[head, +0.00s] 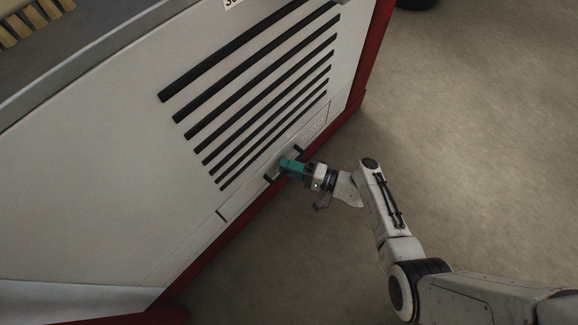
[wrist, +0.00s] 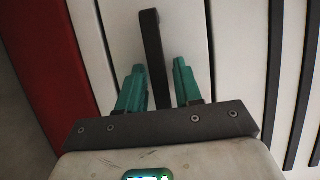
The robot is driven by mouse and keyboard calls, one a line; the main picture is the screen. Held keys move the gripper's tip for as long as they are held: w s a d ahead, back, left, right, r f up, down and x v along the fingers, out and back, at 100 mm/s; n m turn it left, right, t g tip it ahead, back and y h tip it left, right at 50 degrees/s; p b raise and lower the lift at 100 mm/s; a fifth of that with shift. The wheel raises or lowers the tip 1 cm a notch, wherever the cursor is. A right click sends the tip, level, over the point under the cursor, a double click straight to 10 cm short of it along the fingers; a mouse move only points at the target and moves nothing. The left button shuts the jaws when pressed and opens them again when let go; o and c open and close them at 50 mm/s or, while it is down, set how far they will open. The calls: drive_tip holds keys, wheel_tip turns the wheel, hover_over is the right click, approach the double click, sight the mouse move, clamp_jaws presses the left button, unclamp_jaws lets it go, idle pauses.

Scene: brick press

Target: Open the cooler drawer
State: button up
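The cooler drawer (head: 240,203) is a low, narrow pale panel near the bottom of the white machine side, below the black vents. It looks shut, about flush with the side. Its dark bar handle (head: 269,178) is partly hidden by my gripper (head: 287,165) in the head view. In the wrist view, the handle (wrist: 151,40) runs between the two teal fingers of my gripper (wrist: 159,68). The fingers are apart, with a gap to the bar at the right finger; the left finger is closer, and I cannot tell whether it touches.
Black vent slots (head: 240,80) cover the machine side (head: 90,180) above the drawer. A red base strip (head: 225,240) runs along its bottom. The concrete floor (head: 470,120) is clear to the right. A dark round object (head: 417,3) stands at the top edge.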

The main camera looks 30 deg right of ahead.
clamp_jaws()
drive_tip(key=shift+s, duration=0.15)
